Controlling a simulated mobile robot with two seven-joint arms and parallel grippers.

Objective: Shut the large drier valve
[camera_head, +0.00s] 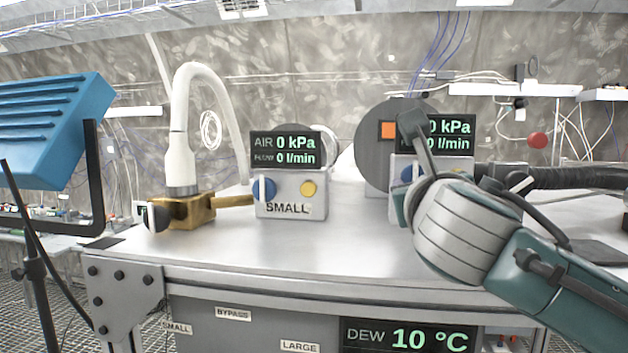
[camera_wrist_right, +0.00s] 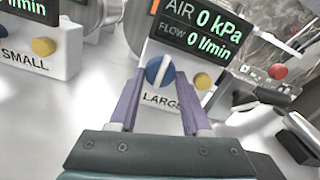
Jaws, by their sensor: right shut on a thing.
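The large drier's control box, labelled LARGE (camera_wrist_right: 160,100) in the right wrist view, carries a round blue valve knob (camera_wrist_right: 160,71) with a pale, slightly tilted bar across it. My right gripper (camera_wrist_right: 159,82) has one purple finger on each side of this knob and is shut on it. In the head view my right arm and hand cover most of that box, and only part of the blue knob (camera_head: 407,172) shows. The large display (camera_wrist_right: 199,28) reads 0 kPa and 0 l/min. My left gripper is not in view.
The small drier's box (camera_head: 291,195), with its own blue and yellow knobs, stands left on the steel bench. Its display (camera_head: 287,150) also reads zero. A brass block (camera_head: 190,210) with a white hose is further left. A DEW display (camera_head: 409,338) reads 10 °C.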

